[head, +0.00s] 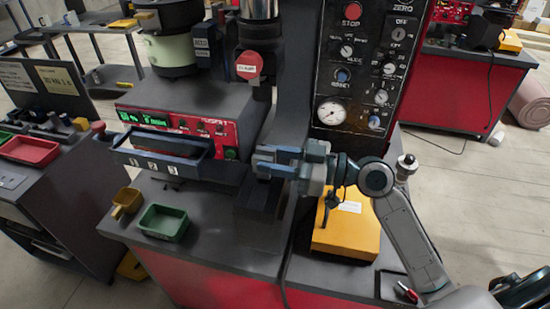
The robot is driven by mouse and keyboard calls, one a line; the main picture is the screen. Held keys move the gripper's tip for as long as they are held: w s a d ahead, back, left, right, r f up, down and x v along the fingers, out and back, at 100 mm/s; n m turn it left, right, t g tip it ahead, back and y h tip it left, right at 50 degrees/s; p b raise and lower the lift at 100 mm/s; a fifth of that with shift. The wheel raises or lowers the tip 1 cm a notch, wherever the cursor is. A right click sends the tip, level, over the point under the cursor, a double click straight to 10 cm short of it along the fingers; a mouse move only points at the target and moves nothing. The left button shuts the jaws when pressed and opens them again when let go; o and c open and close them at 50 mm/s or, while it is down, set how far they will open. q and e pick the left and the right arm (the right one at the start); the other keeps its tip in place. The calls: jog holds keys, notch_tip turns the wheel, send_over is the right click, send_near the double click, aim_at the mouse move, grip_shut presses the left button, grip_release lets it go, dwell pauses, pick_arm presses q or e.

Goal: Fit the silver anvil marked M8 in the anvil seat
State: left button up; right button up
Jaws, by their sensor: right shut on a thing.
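My right gripper (275,161) comes in from the right and points left, below the press head with its round red label (249,66). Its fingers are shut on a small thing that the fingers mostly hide. I cannot read any M8 mark or make out the anvil's shape. A dark block (258,198) stands on the bench just under the fingers. The anvil seat cannot be clearly made out there, and I cannot tell whether the held thing touches it. My left gripper is not in view.
A red-fronted feeder unit (215,127) stands left of the gripper, its numbered drawer (165,164) pulled out. A green tray (163,223) and a yellow scoop (126,203) lie front left. A yellow box (345,235) sits under my right arm. A control panel (366,75) rises behind.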

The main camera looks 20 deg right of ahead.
aim_at(275, 181)
jog(key=shift+b, duration=0.95)
dwell(1.3)
jog(key=shift+f+b, duration=1.65)
jog(key=shift+b, duration=0.25)
jog(key=o, duration=1.3)
